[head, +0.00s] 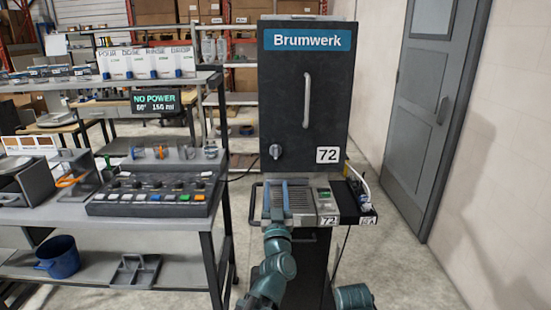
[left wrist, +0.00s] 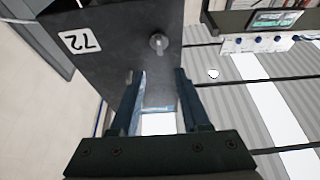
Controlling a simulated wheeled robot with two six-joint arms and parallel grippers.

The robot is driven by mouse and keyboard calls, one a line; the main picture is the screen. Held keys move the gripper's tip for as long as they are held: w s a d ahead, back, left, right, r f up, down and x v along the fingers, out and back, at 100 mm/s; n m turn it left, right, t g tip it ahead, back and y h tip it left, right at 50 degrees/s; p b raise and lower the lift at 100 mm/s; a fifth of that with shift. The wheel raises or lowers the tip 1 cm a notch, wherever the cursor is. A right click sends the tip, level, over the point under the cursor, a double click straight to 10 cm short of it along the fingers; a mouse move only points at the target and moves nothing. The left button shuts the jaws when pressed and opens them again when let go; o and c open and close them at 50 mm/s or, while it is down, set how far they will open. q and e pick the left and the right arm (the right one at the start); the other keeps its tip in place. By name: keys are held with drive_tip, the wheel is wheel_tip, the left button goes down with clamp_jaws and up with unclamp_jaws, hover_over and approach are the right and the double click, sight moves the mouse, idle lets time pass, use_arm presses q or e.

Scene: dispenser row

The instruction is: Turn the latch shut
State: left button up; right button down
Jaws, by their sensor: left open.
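The latch (head: 276,151) is a small grey round knob with a raised grip at the lower left of the dark Brumwerk cabinet door (head: 325,105). It also shows in the left wrist view (left wrist: 158,42), upside down, beyond my fingertips. Whether it stands open or shut is too small to tell. My left gripper (head: 277,186) is open and empty, below the latch and apart from it. In the left wrist view, its two fingers (left wrist: 160,76) point at the door with the latch roughly between them. My right gripper is not in view.
Below is a ledge with a grille (head: 302,198) and a small panel. A bench with a button console (head: 155,198) stands left. A grey door (head: 433,95) is at right.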

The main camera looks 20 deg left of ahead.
sight(276, 153)
use_arm(q)
drive_tip(key=p+x, duration=0.4)
drive_tip(key=x, duration=0.8)
drive_tip(key=shift+w+a, duration=0.1)
drive_tip(key=shift+w, duration=0.3)
drive_tip(key=shift+c, duration=0.2)
clamp_jaws()
